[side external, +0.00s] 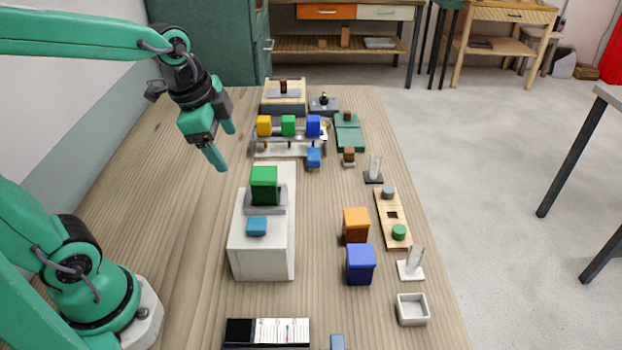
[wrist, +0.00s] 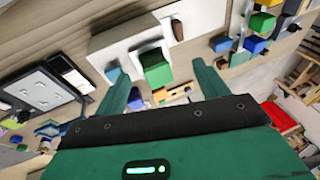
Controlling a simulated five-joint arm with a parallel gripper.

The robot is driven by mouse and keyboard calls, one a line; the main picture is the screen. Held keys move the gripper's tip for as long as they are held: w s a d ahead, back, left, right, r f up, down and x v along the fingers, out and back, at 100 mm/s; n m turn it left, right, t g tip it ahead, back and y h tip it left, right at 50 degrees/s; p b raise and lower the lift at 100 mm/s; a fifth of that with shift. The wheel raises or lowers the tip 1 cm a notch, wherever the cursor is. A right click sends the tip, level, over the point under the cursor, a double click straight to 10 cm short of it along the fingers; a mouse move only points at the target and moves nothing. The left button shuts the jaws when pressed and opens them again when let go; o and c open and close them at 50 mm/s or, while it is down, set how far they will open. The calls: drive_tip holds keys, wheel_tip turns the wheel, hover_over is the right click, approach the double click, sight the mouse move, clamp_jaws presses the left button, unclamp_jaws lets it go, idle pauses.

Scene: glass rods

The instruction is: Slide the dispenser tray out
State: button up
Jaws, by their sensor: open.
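A white block-shaped unit (side external: 262,255) stands on the table left of its middle. It carries a green block (side external: 264,180) on a grey seat and a small blue block (side external: 256,226) nearer the front. I cannot tell which part is the dispenser tray. My gripper (side external: 222,142) is open and empty, in the air behind and left of the unit, touching nothing. In the wrist view the white unit (wrist: 112,46) lies beyond my open fingers (wrist: 160,70), with the green block (wrist: 155,72) showing between them.
A rack with yellow, green and blue blocks (side external: 288,126) stands behind the unit. An orange bin (side external: 356,222) and a blue bin (side external: 360,262) stand to its right, near a wooden board (side external: 392,208) and a small white tray (side external: 412,310). A black-and-white case (side external: 267,332) lies at the front.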

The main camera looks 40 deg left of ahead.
drive_tip(key=w+a+f+m+g, duration=0.1)
drive_tip(key=w+f+m, duration=0.3)
drive_tip(key=m, duration=0.1)
drive_tip(key=w+f+m+g, duration=0.1)
drive_tip(key=w+f+m, duration=0.3)
drive_tip(key=f+m, duration=0.1)
drive_tip(key=w+a+f+m+g, duration=0.1)
drive_tip(key=w+f+m, duration=0.3)
drive_tip(key=m, duration=0.3)
drive_tip(key=shift+w+a+f+g, duration=0.1)
drive_tip(key=shift+a+f+g, duration=0.2)
drive_tip(key=shift+f, duration=0.05)
drive_tip(key=shift+f, duration=0.25)
drive_tip(key=shift+f, duration=3.7)
